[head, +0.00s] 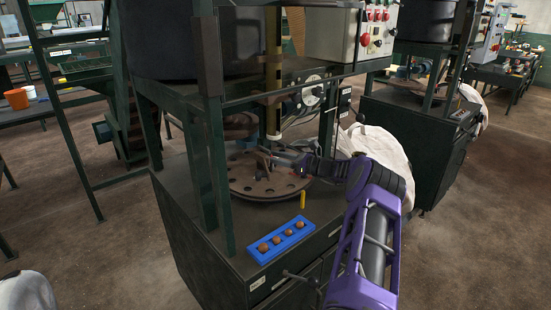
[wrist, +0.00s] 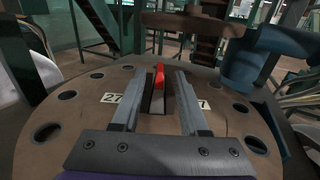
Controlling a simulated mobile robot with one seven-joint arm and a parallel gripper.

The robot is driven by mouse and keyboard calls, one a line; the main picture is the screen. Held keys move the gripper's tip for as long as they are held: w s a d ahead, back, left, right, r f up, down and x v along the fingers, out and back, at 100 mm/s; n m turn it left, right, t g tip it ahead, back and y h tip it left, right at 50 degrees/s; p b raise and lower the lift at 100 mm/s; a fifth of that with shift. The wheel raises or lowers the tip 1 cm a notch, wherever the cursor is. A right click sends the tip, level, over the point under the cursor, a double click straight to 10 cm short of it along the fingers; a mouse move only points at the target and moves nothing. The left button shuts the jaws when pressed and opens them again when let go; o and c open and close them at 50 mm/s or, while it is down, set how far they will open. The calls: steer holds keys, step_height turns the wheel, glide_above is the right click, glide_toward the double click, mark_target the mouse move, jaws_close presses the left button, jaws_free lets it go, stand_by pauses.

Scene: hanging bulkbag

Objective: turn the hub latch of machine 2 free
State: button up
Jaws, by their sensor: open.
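The machine in front of me has a round brown disc (head: 240,187) with holes around its rim. In the wrist view the disc (wrist: 85,100) fills the middle, with number labels on it. A latch with a red end (wrist: 159,72) stands upright near the hub, on a dark block. My gripper (wrist: 158,82) is open over the disc, one finger on each side of the latch, with gaps visible on both sides. In the head view my gripper (head: 268,156) is small, above the disc, and the latch cannot be made out clearly there.
A blue tray (head: 265,258) with several brown round pieces lies on the cabinet's front edge. A yellow peg (head: 303,199) stands beside the disc. Green frame posts (head: 215,165) rise close to the disc. A control box (head: 335,35) hangs above; a white bag (head: 385,150) lies behind my arm.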

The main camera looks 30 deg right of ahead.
steer(key=p+v, duration=0.1)
steer(key=v, duration=1.6)
steer(key=shift+s, duration=0.25)
steer(key=shift+f, duration=0.1)
